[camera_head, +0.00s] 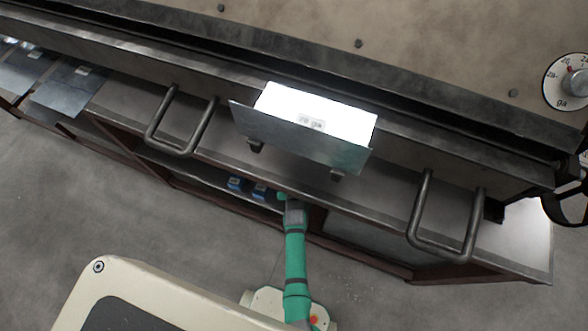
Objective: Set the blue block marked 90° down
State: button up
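Small blue blocks stand on the shelf under the brake's front edge. One blue block (235,184) is at the left and another blue block (259,190) is just right of it. Their markings are too small to read, so I cannot tell which one is marked 90°. My green arm reaches up to the shelf edge, just right of these blocks. Its far end goes out of sight there. My gripper's fingers do not show, and whether they hold a block is hidden.
Handle bars (182,120) and (447,216) stick out either side. More flat sheets (68,90) lie at the left. A gauge dial (574,82) is at upper right.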

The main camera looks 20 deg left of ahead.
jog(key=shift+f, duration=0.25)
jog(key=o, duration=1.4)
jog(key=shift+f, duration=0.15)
